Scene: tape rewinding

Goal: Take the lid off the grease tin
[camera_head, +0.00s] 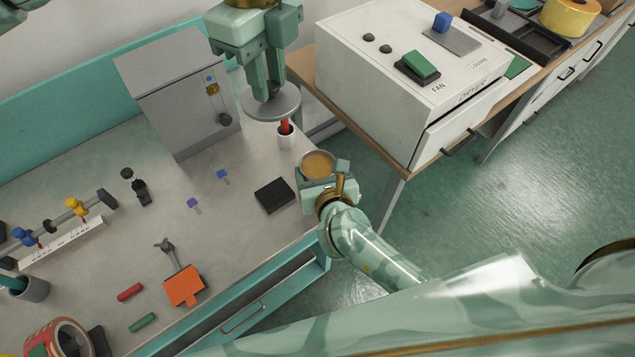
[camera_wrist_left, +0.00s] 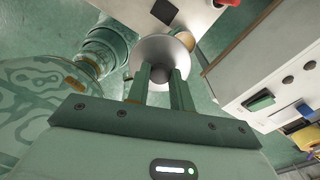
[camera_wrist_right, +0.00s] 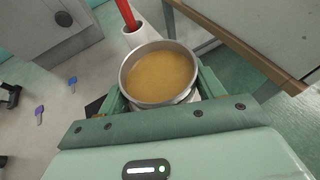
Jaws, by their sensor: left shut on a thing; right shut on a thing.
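The grease tin (camera_head: 318,166) is open, with brown-yellow grease showing inside. My right gripper (camera_head: 322,180) is shut on the tin and holds it beyond the bench edge. In the right wrist view the tin (camera_wrist_right: 160,78) sits between the fingers, its mouth facing up. The grey round lid (camera_head: 290,104) is off the tin. My left gripper (camera_head: 268,96) is shut on the lid's knob and holds it up and left of the tin in the head view. The lid (camera_wrist_left: 147,47) also shows in the left wrist view, with part of the tin behind it.
A white cup (camera_head: 286,141) with a red item stands near the bench edge below the lid. A grey cabinet (camera_head: 165,90) stands at the back left. A white dryer box (camera_head: 400,75) is on the wooden counter at right. A black block (camera_head: 274,195) lies near the tin.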

